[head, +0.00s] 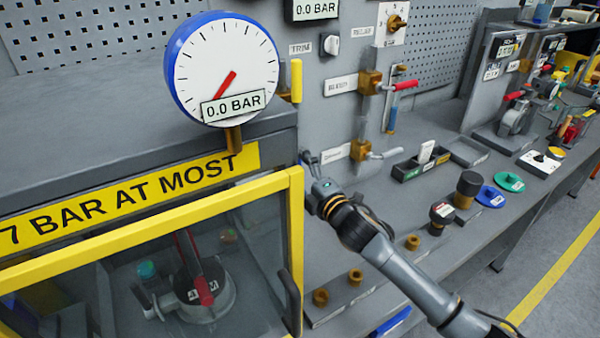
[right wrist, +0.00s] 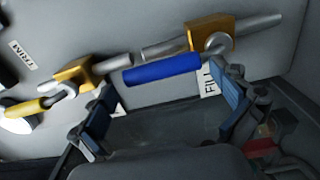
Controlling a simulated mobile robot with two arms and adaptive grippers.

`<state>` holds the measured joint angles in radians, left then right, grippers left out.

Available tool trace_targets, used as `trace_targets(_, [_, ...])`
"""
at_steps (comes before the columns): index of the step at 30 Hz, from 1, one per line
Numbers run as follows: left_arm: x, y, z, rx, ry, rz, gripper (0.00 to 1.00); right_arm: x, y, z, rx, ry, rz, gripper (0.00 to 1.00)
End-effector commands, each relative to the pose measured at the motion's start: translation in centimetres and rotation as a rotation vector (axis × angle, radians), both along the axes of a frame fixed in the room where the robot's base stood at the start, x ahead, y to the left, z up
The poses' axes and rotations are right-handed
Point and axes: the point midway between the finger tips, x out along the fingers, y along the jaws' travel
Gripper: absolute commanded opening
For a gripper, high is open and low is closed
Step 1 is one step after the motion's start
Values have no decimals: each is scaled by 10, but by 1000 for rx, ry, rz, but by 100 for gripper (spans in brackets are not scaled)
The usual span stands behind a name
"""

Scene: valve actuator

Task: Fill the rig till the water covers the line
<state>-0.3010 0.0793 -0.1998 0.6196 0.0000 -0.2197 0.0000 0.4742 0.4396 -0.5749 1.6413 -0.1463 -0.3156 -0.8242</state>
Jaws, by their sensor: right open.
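In the right wrist view my right gripper (right wrist: 164,106) is open, its two blue-padded fingers spread wide. A blue lever handle (right wrist: 162,69) on a brass valve (right wrist: 210,36) lies ahead of and between the fingers, not gripped. A label reading FILL (right wrist: 208,80) is beside it. In the head view my right gripper (head: 314,176) is at the wall panel, mostly hidden behind its own wrist, left of the lowest brass valve (head: 360,150). The round gauge (head: 225,72) reads 0.0 BAR. A narrow upright tube (head: 392,116) shows blue low down; its line cannot be made out.
A yellow-framed cabinet (head: 150,228) with a clear front stands at the left, a red-levered valve (head: 204,290) inside. A red-handled valve (head: 404,86) is above the lowest one. The bench holds a black tray (head: 408,168), knobs and discs. Another brass valve (right wrist: 80,72) is near the left finger.

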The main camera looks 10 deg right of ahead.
Motion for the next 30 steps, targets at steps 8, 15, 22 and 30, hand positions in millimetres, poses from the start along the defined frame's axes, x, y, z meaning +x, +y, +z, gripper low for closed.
trace_targets(8, [1, 1, 0, 1, -1, -1, 40, -24, -8, -3, -1, 4, 1, 100])
trace_targets(15, [1, 1, 0, 1, -1, 0, 40, -72, -26, -3, -1, 4, 1, 100])
trace_targets(22, [1, 0, 0, 1, -1, 0, 40, -103, -37, -2, 1, 1, 1, 100])
trace_targets(30, [1, 0, 0, 1, -1, 0, 40, -111, -40, 0, -1, 0, 1, 100])
